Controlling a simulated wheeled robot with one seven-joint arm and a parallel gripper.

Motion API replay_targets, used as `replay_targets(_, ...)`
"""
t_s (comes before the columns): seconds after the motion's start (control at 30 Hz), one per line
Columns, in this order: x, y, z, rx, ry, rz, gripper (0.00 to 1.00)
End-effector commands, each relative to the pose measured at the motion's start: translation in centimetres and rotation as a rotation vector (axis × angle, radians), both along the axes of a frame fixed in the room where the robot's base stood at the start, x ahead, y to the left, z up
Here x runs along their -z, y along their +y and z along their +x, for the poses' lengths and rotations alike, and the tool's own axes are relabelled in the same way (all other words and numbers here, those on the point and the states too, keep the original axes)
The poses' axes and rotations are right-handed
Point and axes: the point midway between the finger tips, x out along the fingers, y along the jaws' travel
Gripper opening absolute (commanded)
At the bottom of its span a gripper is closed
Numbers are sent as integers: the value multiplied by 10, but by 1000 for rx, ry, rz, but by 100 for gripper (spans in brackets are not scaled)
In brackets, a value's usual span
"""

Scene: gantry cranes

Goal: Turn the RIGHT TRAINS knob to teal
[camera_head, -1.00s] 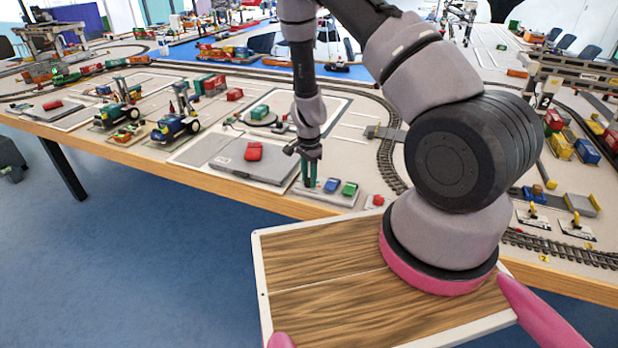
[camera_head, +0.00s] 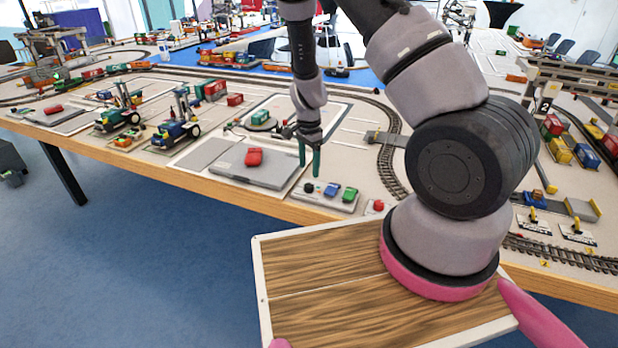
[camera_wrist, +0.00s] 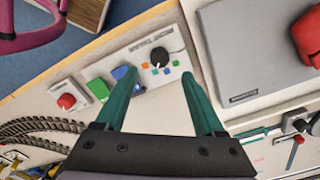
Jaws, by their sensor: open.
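A small black knob (camera_wrist: 159,56) stands on a light control panel (camera_wrist: 130,57), with small coloured squares around it, orange, blue and teal among them. I cannot tell which square it points to, and the panel's lettering is too small to read. The knob also shows in the head view (camera_head: 308,188) near the table's front edge. My gripper (camera_wrist: 159,75) is open and empty, its two green fingers pointing at the panel. In the head view my gripper (camera_head: 309,172) hangs just above the knob, apart from it.
A red button (camera_wrist: 66,101) is on a separate small box. A grey plate (camera_head: 255,165) with a red block (camera_head: 254,156) lies to the left. Track curves to the right.

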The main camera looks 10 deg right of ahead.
Motion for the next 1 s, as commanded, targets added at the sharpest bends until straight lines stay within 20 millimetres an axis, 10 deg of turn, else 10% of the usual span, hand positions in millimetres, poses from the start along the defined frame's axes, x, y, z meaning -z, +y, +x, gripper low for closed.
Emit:
replay_targets(0.73, -50, 1, 1, -6, -8, 14, 71)
replay_targets(1.0, -153, 6, -5, -114, -99, 147, 71)
